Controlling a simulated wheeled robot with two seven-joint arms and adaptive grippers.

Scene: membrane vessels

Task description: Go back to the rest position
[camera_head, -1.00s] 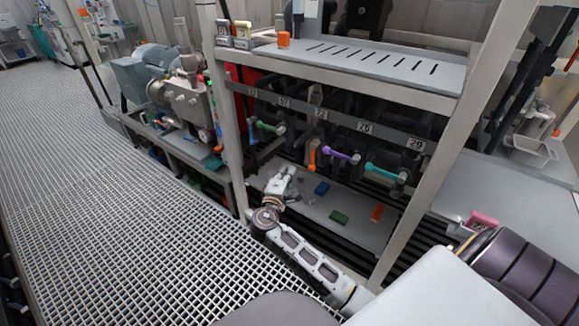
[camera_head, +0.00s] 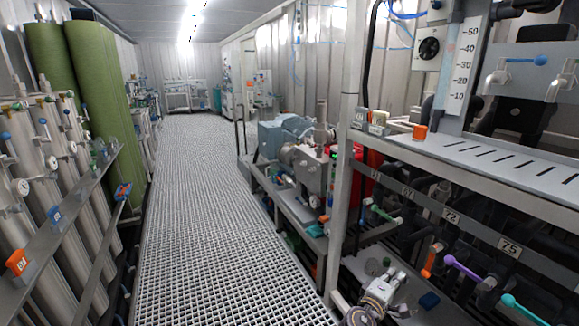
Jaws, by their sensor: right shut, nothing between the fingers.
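My right gripper (camera_head: 396,279) is low in the picture, right of centre, at the lower shelf of the valve rack. Its fingers are shut and I see nothing between them. Most of my right arm is below the picture edge. My left gripper is not in view.
The grating walkway (camera_head: 205,210) is clear.

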